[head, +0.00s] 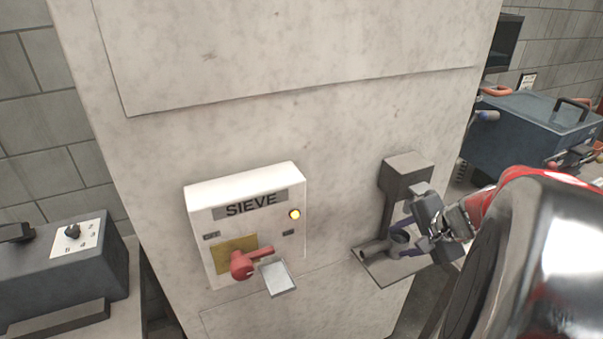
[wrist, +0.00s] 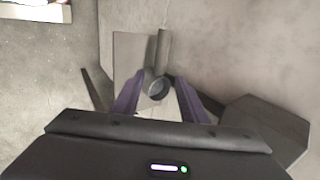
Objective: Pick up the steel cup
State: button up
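The steel cup (head: 398,237) is a small grey cup on a flat grey shelf (head: 376,268) at the right of the pale panel in the head view. The cup (wrist: 158,86) also shows in the wrist view, its dark mouth partly visible and a grey bar extending from it. My gripper (head: 402,239) is open, with one purple finger above and one below the cup in the head view. In the wrist view my gripper (wrist: 158,78) has a finger on each side of the cup's near part. I cannot tell whether either finger touches it.
A dark grey bracket (head: 407,170) stands above the shelf, close to my gripper. A white SIEVE box (head: 215,235) with a red lever (head: 243,264) and lit yellow lamp is mounted to the left. A blue case (head: 530,125) stands at the right.

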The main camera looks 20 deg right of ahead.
aim_at(388, 245)
jog(key=shift+x, duration=1.65)
jog(key=shift+x, duration=2.6)
jog(key=shift+s, duration=0.15)
jog(key=shift+c, duration=0.2)
grip_shut()
